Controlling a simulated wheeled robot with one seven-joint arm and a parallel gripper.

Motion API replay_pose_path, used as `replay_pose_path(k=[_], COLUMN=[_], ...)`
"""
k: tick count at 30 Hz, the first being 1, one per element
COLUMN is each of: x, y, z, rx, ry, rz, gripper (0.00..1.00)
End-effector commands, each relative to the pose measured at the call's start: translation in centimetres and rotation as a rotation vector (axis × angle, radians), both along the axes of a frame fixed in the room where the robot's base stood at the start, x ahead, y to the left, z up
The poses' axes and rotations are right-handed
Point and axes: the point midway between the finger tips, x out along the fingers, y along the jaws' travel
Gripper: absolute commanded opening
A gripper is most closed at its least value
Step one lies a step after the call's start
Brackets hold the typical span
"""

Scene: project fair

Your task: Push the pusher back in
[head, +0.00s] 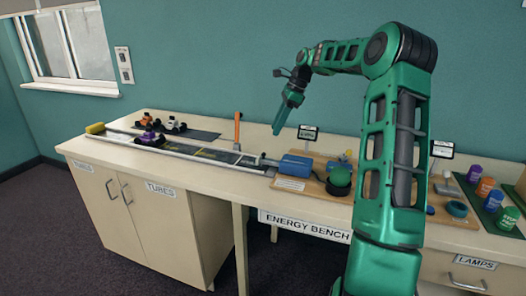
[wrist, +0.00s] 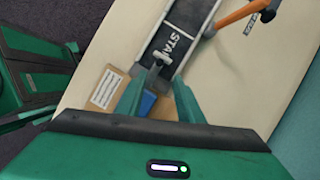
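The blue launcher box (head: 297,165) sits on a wooden board at the right end of a long track. Its pusher (head: 268,161), a grey rod with a small end block, sticks out to the left toward the track. In the wrist view the pusher (wrist: 161,60) points at the dark START patch (wrist: 176,36), and the blue box (wrist: 143,103) is partly hidden behind my fingers. My gripper (head: 279,130) hangs above the bench, fingers pointing down, clear of the pusher. In the wrist view my gripper (wrist: 158,80) shows its two fingers apart with nothing held between them.
An orange-handled hammer (head: 237,130) stands beside the track; it also shows in the wrist view (wrist: 240,16). Toy cars (head: 150,138) stand at the track's left part. A green dome button (head: 339,176) is right of the blue box. Colored cups (head: 486,188) stand far right.

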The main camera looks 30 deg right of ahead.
Motion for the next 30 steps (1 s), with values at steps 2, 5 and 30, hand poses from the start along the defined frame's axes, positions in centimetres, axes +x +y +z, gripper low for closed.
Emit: replay_pose_path(k=[2, 5, 30], x=[0.1, 0.4, 2.0], y=[0.3, 0.9, 3.7], z=[-0.7, -2.1, -9.7], rx=[0.002, 0.001, -0.002], ry=[0.002, 0.005, 0.001], rz=[0.000, 0.002, 0.002], gripper=[0.34, 0.34, 0.34])
